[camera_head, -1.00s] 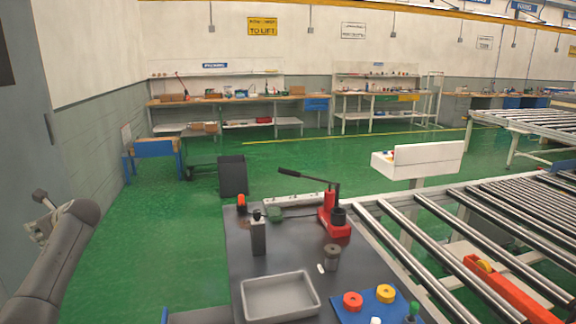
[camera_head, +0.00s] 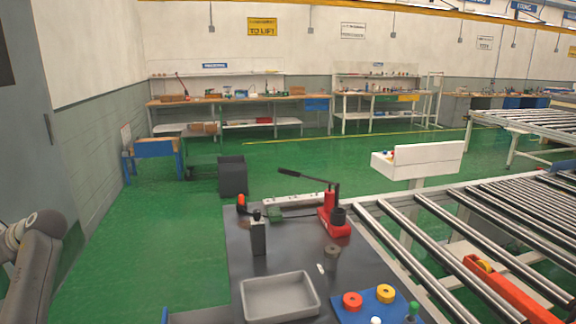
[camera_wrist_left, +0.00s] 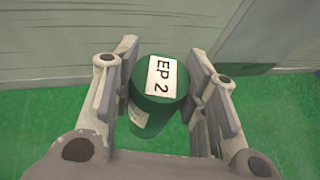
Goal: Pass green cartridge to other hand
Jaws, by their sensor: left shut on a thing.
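My right gripper is in neither view.
A dark table stands in front with a grey tray (camera_head: 246,310), a red lever press (camera_head: 334,222), a dark bottle (camera_head: 258,236) and a blue plate with red and yellow rings (camera_head: 385,293). A roller conveyor (camera_head: 455,230) lies at right. Open green floor is at left.

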